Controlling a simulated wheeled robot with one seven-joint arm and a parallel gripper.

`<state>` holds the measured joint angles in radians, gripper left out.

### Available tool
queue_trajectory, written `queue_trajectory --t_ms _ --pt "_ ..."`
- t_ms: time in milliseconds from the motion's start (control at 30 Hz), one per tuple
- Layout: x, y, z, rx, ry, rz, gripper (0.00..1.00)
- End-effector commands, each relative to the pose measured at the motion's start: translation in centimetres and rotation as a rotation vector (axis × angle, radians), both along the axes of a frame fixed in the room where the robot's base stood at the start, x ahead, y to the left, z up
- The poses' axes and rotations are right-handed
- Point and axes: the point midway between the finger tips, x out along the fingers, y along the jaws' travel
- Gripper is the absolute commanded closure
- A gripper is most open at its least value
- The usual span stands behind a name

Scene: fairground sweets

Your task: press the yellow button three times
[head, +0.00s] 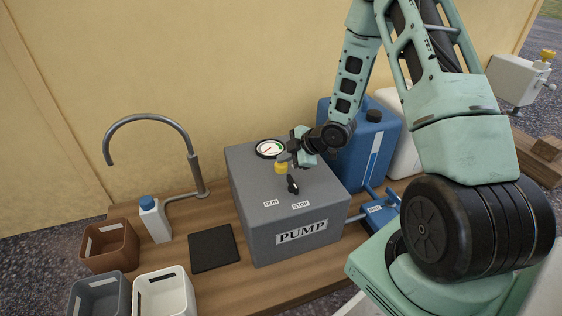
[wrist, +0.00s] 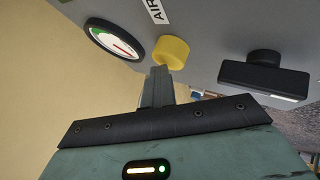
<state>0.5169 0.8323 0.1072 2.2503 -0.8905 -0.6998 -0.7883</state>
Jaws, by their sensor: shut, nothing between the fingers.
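The yellow button (head: 280,168) stands on top of the grey pump box (head: 255,225), between the gauge and a black switch. In the wrist view the yellow button (wrist: 171,51) is a short round cap just beyond my fingertips. My gripper (head: 285,160) is over the box top at the button. In the wrist view my gripper (wrist: 160,72) has its fingers together and empty, with the tips at the button's near edge. I cannot tell whether they touch it.
A round gauge (head: 269,149) and a black switch (head: 293,185) marked RUN and STOP flank the button. A blue canister (head: 345,150) and a blue foot pedal (head: 378,209) are on the right. A tap (head: 193,170), white bottle (head: 154,220) and several bins stand left. A black mat (head: 214,248) lies clear.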

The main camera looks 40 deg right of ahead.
Motion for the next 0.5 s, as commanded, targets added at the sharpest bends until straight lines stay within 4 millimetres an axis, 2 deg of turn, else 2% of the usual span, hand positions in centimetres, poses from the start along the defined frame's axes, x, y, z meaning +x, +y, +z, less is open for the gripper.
queue_trajectory --t_ms 233,500 --pt "-0.1 0.0 1.6 0.0 0.002 0.0 1.0" --pt "-0.1 0.0 1.7 -0.001 0.001 0.0 1.0"
